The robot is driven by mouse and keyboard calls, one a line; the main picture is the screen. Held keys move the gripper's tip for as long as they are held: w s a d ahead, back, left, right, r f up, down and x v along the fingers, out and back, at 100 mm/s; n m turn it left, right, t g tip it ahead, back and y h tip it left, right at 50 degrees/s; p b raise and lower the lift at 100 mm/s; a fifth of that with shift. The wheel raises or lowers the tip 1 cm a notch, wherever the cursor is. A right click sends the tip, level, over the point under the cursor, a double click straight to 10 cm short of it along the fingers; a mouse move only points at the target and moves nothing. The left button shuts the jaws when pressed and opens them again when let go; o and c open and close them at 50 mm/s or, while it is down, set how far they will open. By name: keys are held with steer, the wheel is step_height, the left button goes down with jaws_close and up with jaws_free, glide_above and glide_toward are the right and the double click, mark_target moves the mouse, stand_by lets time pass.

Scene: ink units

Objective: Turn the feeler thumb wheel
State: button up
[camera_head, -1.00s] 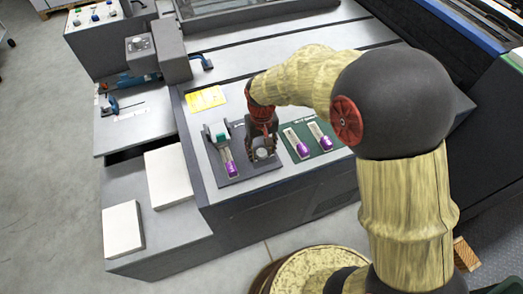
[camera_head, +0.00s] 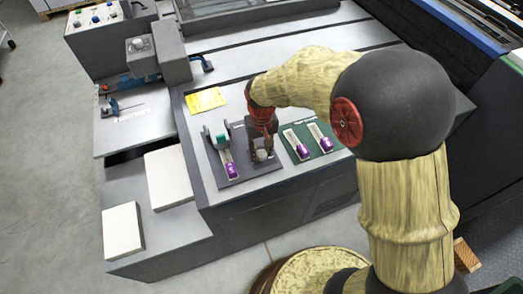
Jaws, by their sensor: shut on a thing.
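A small pale round wheel (camera_head: 261,155) shows at the lower end of my red and dark gripper (camera_head: 262,152), on the dark plate (camera_head: 245,172) of the grey machine top. I take it for the feeler thumb wheel, though its marking is too small to read. My gripper points down and is shut on the wheel, its fingers at the wheel's sides. The fingers hide part of the wheel.
Left of my gripper on the same plate is a slider with a green block (camera_head: 222,140) and purple end (camera_head: 231,170). Two purple-ended sliders (camera_head: 303,151) lie on a green plate to the right. A yellow label (camera_head: 206,99) lies behind. White blocks (camera_head: 167,176) stand at left.

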mark_target(261, 153)
steer(key=shift+r+m+p, duration=0.2)
steer(key=shift+m+p, duration=0.7)
steer(key=shift+p, duration=0.3)
steer(key=shift+m+p, duration=0.65)
steer(key=shift+m, duration=0.15)
steer(key=shift+f+m, duration=0.2)
steer(key=shift+m, duration=0.2)
steer(key=o, duration=1.1)
steer(key=shift+o, duration=0.4)
step_height(261, 153, up, 12)
